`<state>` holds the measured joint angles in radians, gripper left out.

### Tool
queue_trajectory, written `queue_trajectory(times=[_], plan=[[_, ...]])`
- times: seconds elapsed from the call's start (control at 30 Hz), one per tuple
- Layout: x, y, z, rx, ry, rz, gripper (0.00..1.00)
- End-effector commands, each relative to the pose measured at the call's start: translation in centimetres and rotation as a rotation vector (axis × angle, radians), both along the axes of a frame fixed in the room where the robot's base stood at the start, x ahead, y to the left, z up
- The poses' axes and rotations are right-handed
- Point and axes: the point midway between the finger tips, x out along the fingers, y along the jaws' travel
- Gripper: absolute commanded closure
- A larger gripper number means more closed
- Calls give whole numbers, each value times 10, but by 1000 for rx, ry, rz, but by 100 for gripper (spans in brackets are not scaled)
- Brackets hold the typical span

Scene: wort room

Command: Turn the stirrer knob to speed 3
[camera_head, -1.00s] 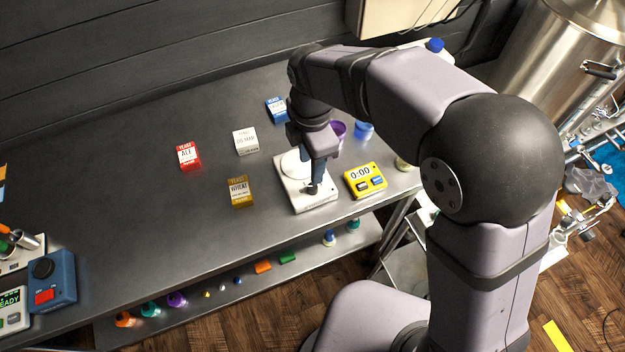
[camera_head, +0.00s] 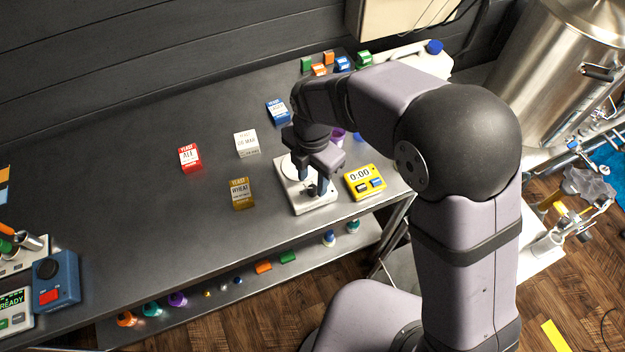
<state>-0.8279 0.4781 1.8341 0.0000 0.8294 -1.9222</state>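The stirrer (camera_head: 294,198) is a white box with a round pale plate on top, standing near the front edge of the bench. Its small dark knob (camera_head: 312,191) shows at the front part of the box, partly hidden by my gripper. My gripper (camera_head: 312,181) points down over the stirrer, close to the knob. Its two blue-grey fingers stand apart with a visible gap, one toward the plate and one beside the knob. Whether a finger touches the knob is unclear. The knob's pointer and speed marks are too small to read.
A yellow timer (camera_head: 365,182) reading 0:00 stands just right of the stirrer. Yeast boxes in gold (camera_head: 242,193), white (camera_head: 246,144), red (camera_head: 189,157) and blue (camera_head: 277,111) stand left and behind. A purple cup (camera_head: 339,135) is behind my gripper. The left-middle bench is clear.

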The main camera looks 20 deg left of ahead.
Motion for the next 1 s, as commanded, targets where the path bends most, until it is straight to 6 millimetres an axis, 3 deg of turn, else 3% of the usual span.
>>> queue_trajectory(times=[0.23, 0.57, 0.73, 1.0], plan=[[0, 0, -22, -1, 2, -1, 62], [0, 0, -26, 0, 0, -1, 62], [0, 0, -26, 0, 0, -1, 98], [0, 0, -25, 0, 0, -10, 100]])
